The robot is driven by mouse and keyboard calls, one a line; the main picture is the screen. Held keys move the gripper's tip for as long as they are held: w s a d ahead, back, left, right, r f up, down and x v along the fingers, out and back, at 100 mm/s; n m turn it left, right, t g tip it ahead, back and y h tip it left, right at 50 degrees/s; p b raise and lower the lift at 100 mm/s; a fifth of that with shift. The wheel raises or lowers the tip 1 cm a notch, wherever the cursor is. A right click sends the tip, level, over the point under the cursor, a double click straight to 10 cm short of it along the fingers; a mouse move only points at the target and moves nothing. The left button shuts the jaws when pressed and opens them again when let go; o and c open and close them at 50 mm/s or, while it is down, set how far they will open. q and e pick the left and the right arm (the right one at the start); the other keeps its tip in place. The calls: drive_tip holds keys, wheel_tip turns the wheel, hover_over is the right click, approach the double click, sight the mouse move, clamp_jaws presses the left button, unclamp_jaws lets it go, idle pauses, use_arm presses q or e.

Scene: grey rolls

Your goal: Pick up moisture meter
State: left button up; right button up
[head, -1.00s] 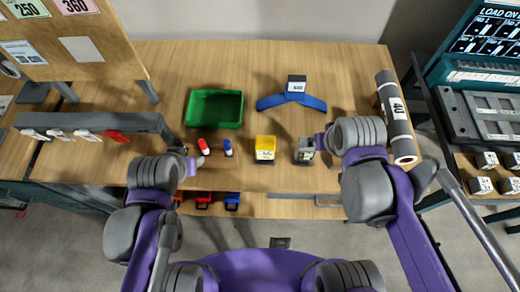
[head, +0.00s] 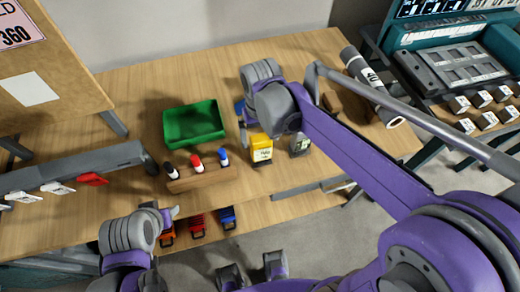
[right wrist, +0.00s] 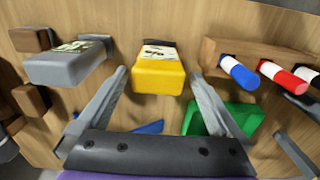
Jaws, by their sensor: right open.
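A yellow boxy device with a pale label, which I take as the moisture meter (head: 262,150), stands near the table's front edge. In the right wrist view the yellow device (right wrist: 158,78) shows between the fingertips of my right gripper (right wrist: 158,74), which is open. I cannot tell whether the fingers touch it. In the head view my right wrist is just behind the device and partly hides its surroundings. A similar grey device (head: 299,146) stands to its right. My left gripper (head: 172,214) is at the table's front left; its jaws are unclear.
A wooden holder with marker pens (head: 201,178) is left of the yellow device. A green bin (head: 194,124) sits behind it. A blue object (right wrist: 150,128) is partly hidden by my gripper. A dark roll (head: 370,85) lies at the right, and a board (head: 62,70) stands at the left.

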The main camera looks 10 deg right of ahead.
sight(261, 149)
wheel_tip(261, 149, down, 7)
drive_tip(key=shift+w+d+f, duration=0.1)
drive_tip(key=c, duration=1.6)
